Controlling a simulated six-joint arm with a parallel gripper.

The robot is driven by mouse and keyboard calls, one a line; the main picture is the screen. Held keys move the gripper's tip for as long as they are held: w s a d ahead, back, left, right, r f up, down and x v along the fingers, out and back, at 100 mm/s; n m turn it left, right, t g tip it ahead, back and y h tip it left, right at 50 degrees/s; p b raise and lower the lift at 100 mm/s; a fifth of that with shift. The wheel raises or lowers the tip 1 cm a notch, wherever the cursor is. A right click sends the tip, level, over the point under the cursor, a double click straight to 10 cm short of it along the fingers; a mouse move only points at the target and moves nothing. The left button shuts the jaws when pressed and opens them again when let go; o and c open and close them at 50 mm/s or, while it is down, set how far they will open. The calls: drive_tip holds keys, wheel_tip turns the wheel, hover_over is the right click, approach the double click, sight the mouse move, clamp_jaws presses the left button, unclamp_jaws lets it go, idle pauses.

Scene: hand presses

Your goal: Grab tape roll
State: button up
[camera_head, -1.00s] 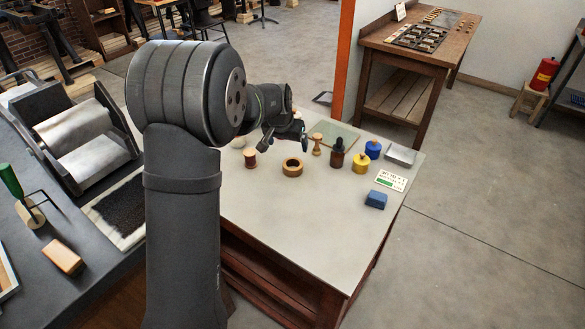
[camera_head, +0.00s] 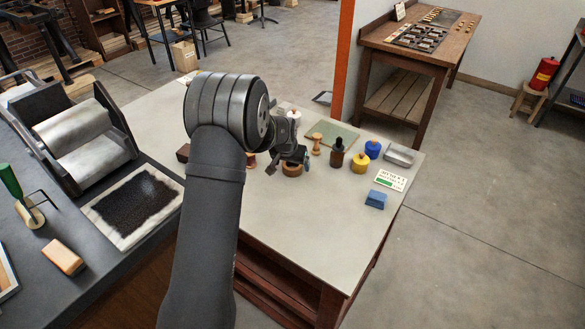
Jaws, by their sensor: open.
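The tape roll (camera_head: 292,170) is a low brown-orange ring lying flat on the pale tabletop (camera_head: 290,220). My gripper (camera_head: 290,163) is open, its dark fingers pointing down directly at the roll and covering part of it from this view. I cannot tell whether the fingers touch the roll or hang just above it.
Near the gripper stand a wooden stamp (camera_head: 316,144), a dark dropper bottle (camera_head: 337,153), a yellow jar (camera_head: 360,162) and a blue jar (camera_head: 373,149). A blue block (camera_head: 376,199) and a printed card (camera_head: 390,180) lie to the right. The table's front is clear.

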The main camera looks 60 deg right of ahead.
drive_tip(key=shift+d+f, duration=0.15)
drive_tip(key=shift+f, duration=0.1)
drive_tip(key=c, duration=1)
drive_tip(key=shift+c, duration=0.4)
drive_tip(key=shift+r, duration=0.15)
